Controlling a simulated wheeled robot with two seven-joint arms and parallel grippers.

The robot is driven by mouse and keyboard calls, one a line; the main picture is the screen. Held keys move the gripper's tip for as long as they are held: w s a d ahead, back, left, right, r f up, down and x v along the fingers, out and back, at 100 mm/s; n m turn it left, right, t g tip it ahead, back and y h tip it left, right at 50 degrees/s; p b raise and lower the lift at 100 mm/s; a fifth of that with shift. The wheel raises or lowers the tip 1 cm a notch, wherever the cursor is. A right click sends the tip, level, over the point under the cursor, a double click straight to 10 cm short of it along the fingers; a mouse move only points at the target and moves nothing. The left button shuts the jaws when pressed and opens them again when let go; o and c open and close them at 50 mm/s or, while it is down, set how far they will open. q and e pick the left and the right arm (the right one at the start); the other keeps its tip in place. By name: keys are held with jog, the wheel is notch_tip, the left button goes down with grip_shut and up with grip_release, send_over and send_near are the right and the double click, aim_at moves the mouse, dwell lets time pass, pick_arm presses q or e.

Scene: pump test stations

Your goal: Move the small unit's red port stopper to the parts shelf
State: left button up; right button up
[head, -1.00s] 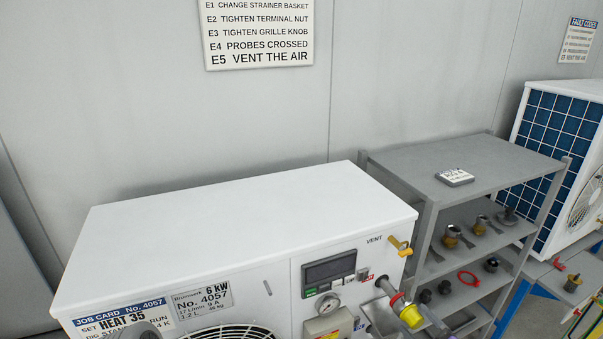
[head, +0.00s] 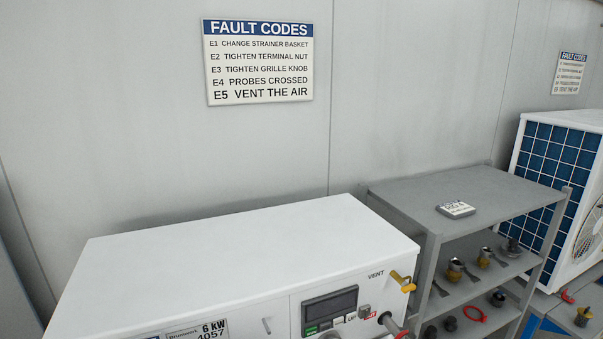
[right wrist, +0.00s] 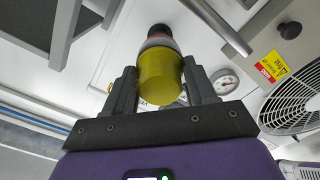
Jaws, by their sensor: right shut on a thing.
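My right gripper (right wrist: 165,92) is shut on a yellow cap (right wrist: 161,78), with a finger on each side of it. The grey shelf (head: 400,190) stands right of the white unit. My left gripper is not in view.
The shelf top holds only a small label block (head: 456,209). Its lower boards carry metal fittings (head: 455,272), dark knobs and a red ring (head: 474,313). A yellow vent handle (head: 402,281) sticks out near the pipe. A gauge (right wrist: 225,82) and fan grille (right wrist: 295,105) are close to the gripper.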

jog(key=shift+s, duration=0.15)
jog(key=shift+s+d, duration=0.15)
jog(key=shift+s, duration=0.15)
jog(key=shift+b+v, duration=0.4)
jog(key=shift+v, duration=0.9)
dwell(0.3)
jog(key=shift+v, duration=1.5)
jog(key=shift+w, duration=0.1)
